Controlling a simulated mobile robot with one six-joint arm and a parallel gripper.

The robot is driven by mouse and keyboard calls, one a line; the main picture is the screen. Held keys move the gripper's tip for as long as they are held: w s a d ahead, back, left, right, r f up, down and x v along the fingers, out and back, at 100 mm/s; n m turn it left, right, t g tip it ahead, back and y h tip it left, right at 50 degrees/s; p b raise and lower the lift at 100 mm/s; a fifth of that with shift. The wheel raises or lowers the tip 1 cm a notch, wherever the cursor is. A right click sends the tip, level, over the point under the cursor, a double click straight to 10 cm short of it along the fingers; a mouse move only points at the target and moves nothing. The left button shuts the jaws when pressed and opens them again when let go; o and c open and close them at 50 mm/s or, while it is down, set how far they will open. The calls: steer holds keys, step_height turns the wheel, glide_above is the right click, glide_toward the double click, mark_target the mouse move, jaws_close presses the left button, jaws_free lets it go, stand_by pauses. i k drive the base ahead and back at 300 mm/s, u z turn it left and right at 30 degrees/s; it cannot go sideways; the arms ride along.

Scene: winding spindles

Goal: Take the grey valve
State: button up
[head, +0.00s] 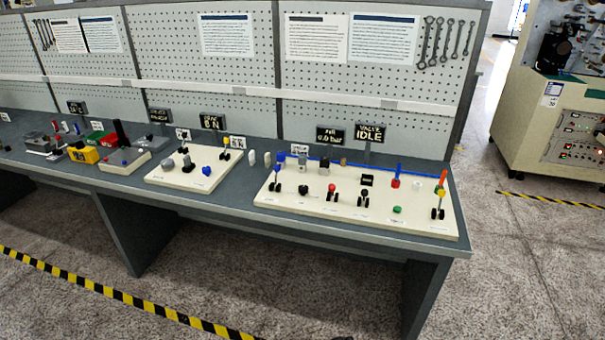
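No single part is clearly marked as the grey valve. A small grey block (302,160) sits at the back left of the right cream panel (300,205), by a blue line that runs along the panel's back edge. A darker grey piece (324,162) stands just right of it. Another grey part (187,163) stands on the middle cream panel (165,178). Two pale upright pieces (252,157) stand on the bench between the panels. All are small, so their exact shapes are hard to tell. My gripper is not in view.
The right panel also carries several levers and knobs, with a "VALVE IDLE" display (369,134) behind. The long grey bench (330,239) backs onto a pegboard (225,75). A beige machine (550,130) stands far right. Striped floor tape (110,292) crosses the open floor in front.

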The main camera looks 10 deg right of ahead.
mark_target(302, 158)
steer(key=k, duration=0.35)
steer(key=u, duration=0.55)
steer(key=i, duration=0.7)
steer(key=u, duration=0.9)
steer(key=i, duration=1.6)
steer(key=z, duration=0.65)
steer(key=i, duration=0.65)
steer(key=z, duration=0.5)
